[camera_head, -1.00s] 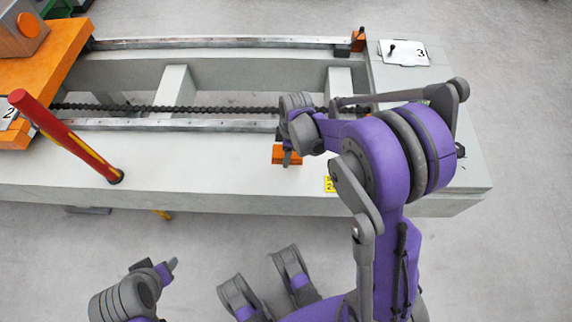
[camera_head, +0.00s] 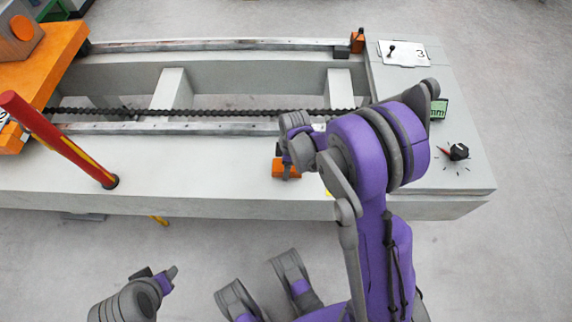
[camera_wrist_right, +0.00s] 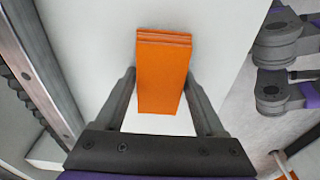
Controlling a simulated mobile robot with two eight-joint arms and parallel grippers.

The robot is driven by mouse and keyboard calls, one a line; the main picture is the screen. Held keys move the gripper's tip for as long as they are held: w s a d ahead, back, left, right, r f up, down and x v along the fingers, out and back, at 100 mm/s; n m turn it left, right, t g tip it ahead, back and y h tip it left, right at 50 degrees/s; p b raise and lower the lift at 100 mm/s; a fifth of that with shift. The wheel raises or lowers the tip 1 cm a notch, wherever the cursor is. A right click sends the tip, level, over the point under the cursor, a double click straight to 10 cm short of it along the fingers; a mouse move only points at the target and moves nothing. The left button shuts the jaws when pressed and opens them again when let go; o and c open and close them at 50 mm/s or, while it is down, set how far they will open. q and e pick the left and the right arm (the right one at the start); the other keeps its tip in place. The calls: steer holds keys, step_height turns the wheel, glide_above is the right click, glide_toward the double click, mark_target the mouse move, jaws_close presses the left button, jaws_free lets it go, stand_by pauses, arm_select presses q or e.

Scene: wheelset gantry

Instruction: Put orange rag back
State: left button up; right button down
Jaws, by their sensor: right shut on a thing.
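The folded orange rag (camera_head: 286,169) is at the near side of the grey bench, below the near rail in the head view. My right gripper (camera_head: 288,158) is shut on it from above. In the right wrist view the rag (camera_wrist_right: 163,72) lies between the two fingers of the right gripper (camera_wrist_right: 165,95), its layered edge at the far end, over the pale bench top. I cannot tell whether it touches the surface. My left gripper (camera_head: 168,276) is low at the left, away from the bench; its jaw opening is unclear.
The bench (camera_head: 225,180) carries two long rails (camera_head: 215,44) and a dark screw (camera_head: 200,112). A red and yellow post (camera_head: 62,140) and an orange carriage (camera_head: 50,65) are at the left. A plate marked 3 (camera_head: 404,53) and a dark knob (camera_head: 458,152) are at the right.

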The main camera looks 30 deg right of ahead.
steer(key=shift+f, duration=0.35)
jaws_free()
steer(key=shift+s+a, duration=0.1)
steer(key=shift+r, duration=0.25)
step_height(320, 180, up, 11)
steer(key=d+p, duration=0.1)
steer(key=p, duration=0.3)
steer(key=s+a+r+m+t, duration=0.1)
steer(key=s+a+r+m, duration=0.1)
steer(key=s+r+m, duration=0.1)
steer(key=s+a+r+m+t, duration=0.1)
steer(key=s+a+r+m, duration=0.2)
steer(key=s, duration=0.5)
steer(key=s+a+r+m+t+h, duration=0.1)
steer(key=s+a+r+m+t, duration=0.1)
steer(key=s+m, duration=0.3)
steer(key=shift+s+a+r+m, duration=0.15)
steer(key=shift+s+r+m, duration=0.15)
steer(key=shift+s+r, duration=0.35)
